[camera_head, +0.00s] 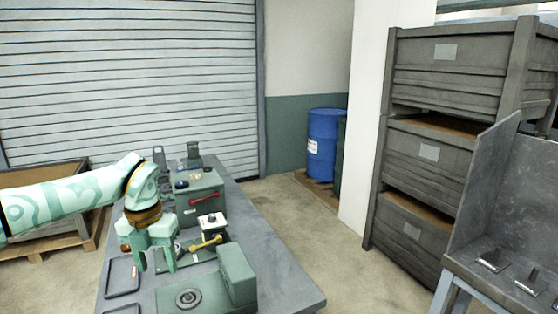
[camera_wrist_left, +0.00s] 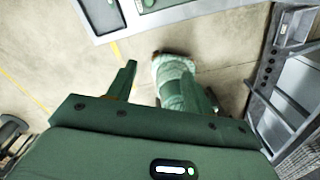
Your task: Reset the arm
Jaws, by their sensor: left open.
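My left arm comes in from the left in the head view. Its gripper (camera_head: 156,262) points down over the grey workbench (camera_head: 280,275), with its two fingers apart and nothing between them. It is in front of the green machine with a red handle (camera_head: 203,198) and left of a small unit with a yellow lever (camera_head: 205,243). Whether the fingertips touch anything below cannot be told. My right gripper is not in view.
A green block-shaped machine with a round disc (camera_head: 235,277) stands at the near part of the bench. Black frames (camera_head: 122,276) lie at its left edge. Grey crates (camera_head: 430,150) are stacked on the right. A blue drum (camera_head: 325,145) stands behind. Floor right of the bench is clear.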

